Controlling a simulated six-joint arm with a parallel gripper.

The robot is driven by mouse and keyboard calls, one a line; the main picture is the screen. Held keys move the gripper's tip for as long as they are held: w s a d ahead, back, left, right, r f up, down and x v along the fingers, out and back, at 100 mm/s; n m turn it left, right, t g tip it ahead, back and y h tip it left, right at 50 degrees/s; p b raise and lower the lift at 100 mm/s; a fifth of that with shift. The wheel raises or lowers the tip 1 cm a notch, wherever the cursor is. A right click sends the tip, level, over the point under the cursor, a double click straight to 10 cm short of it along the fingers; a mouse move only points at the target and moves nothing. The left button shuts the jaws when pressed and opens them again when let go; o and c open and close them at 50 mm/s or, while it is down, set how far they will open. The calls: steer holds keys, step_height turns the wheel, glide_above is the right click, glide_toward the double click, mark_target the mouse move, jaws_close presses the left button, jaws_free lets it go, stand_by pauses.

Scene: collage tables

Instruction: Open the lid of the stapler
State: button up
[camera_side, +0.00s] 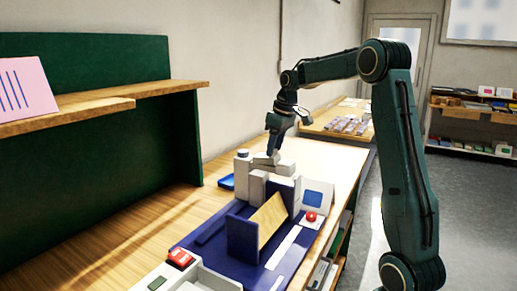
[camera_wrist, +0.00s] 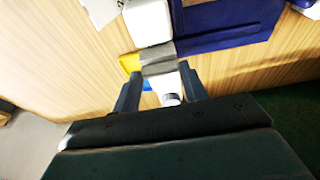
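A pale grey, elongated object (camera_side: 272,160), which looks like the stapler, lies on the far part of the bench below my gripper (camera_side: 273,153). It seems to show in the wrist view as a grey and white piece (camera_wrist: 158,65), just past my fingertips (camera_wrist: 160,82). My fingers are spread apart, with a white cylinder with a grey end (camera_wrist: 170,98) showing between them. I cannot tell whether either finger touches anything. The stapler's lid cannot be made out clearly.
A white cylinder with a dark top (camera_side: 242,168) and a grey block (camera_side: 257,186) stand close by. Bare wood lies at left.

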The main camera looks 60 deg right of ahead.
steer(key=shift+w+r, duration=0.1)
steer(key=shift+r, duration=0.05)
steer(key=shift+w+r+g, duration=0.35)
steer(key=shift+g, duration=0.05)
stand_by(0.6)
steer(key=shift+w+r+g, duration=0.4)
steer(key=shift+w, duration=0.1)
